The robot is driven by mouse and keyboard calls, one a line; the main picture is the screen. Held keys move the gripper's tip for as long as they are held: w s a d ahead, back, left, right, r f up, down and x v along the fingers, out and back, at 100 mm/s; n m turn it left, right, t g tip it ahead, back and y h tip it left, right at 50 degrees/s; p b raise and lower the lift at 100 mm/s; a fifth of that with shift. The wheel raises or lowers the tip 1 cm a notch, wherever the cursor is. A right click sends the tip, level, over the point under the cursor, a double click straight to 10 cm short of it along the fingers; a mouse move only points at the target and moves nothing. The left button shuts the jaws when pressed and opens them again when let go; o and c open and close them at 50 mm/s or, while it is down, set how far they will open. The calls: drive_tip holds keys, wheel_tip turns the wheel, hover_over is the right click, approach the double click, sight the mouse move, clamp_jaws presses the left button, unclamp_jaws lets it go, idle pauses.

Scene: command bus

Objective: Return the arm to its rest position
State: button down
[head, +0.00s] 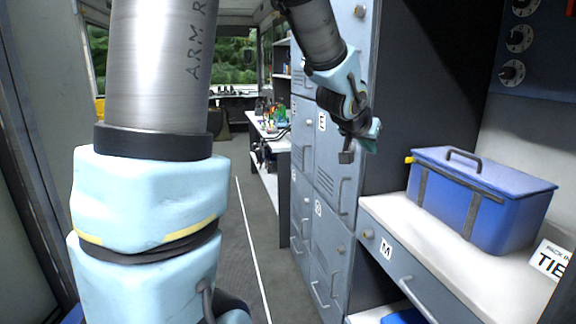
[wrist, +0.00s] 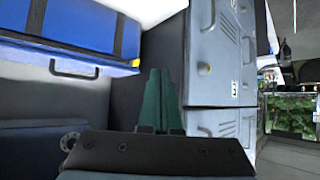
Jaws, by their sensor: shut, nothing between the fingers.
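My arm fills the left of the head view and crosses out of the top of the picture. Its far end hangs in front of the grey lockers, with my gripper (head: 374,136) beside the upper locker doors, left of the counter. In the wrist view the green fingers of my gripper (wrist: 160,74) lie together, shut and empty. Nothing is seen touching them.
A blue box (head: 484,198) with a handle stands on the white counter (head: 390,209) at right. Grey lockers (head: 327,238) with protruding handles line the aisle. The aisle floor (head: 256,220) is clear. A bench with small items (head: 268,118) is farther back.

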drive_tip(key=s+a+f+n+g+y, duration=0.1)
drive_tip(key=a+f+y, duration=0.15)
drive_tip(key=a, duration=0.35)
drive_tip(key=s+a+f+n+y, duration=0.1)
drive_tip(key=a+f, duration=0.3)
drive_tip(key=a, duration=0.2)
drive_tip(key=s+a+f+n+g+y, duration=0.1)
drive_tip(key=s+a+f+n+g, duration=0.1)
drive_tip(key=s+a, duration=0.4)
drive_tip(key=s+a+f+n+g+y, duration=0.1)
drive_tip(key=s+a+f+g, duration=0.3)
drive_tip(key=a, duration=0.5)
drive_tip(key=s+f+n, duration=0.1)
drive_tip(key=s+f, duration=0.1)
drive_tip(key=s, duration=0.1)
drive_tip(key=shift+s, duration=0.3)
drive_tip(key=shift+y, duration=0.25)
